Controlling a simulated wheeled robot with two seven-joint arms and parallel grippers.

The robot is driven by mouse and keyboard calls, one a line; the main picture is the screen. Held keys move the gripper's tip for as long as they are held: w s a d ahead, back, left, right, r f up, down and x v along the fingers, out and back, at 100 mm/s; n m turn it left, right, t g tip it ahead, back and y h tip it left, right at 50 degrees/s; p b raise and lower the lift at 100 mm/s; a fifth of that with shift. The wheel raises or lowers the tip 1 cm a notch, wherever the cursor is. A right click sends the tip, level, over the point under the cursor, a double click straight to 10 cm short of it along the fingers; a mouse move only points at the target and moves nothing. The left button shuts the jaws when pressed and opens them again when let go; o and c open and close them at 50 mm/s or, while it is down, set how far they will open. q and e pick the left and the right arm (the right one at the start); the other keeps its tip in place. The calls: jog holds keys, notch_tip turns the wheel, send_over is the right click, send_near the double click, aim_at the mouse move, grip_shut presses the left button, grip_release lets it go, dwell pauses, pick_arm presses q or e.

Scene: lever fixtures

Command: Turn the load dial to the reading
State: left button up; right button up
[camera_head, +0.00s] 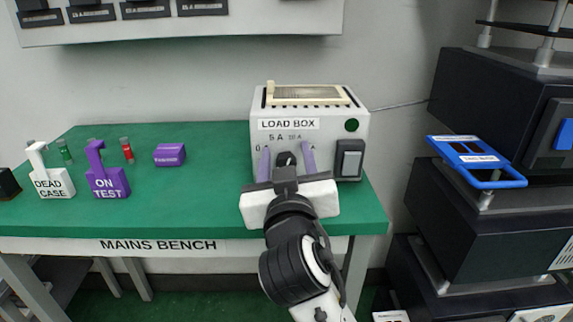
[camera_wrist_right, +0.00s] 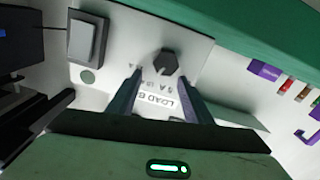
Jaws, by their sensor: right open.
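The load box (camera_head: 310,93) is a white box on the right end of the green bench. Its dark dial (camera_head: 286,158) sits low on the front face, below the marks "5 A" and "10 A". In the wrist view the dial (camera_wrist_right: 166,62) is a black knob with an angular outline. My right gripper (camera_head: 286,160) is open in front of it, one purple finger on each side of the dial in the head view. In the wrist view the fingertips (camera_wrist_right: 160,75) point toward the dial; contact cannot be told. The dial's pointer is unclear. My left gripper is out of view.
A dark rocker switch (camera_head: 349,159) sits right of the dial, under a green lamp (camera_head: 352,125). Left on the bench (camera_head: 210,205) stand a white "DEAD CASE" lever block (camera_head: 53,183), a purple "ON TEST" block (camera_head: 108,183) and a small purple block (camera_head: 170,155). Dark equipment stands right.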

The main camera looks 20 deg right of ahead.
notch_tip(320, 180, up, 8)
jog(key=shift+f+p, duration=0.25)
jog(key=shift+p, duration=0.55)
jog(key=shift+f, duration=0.1)
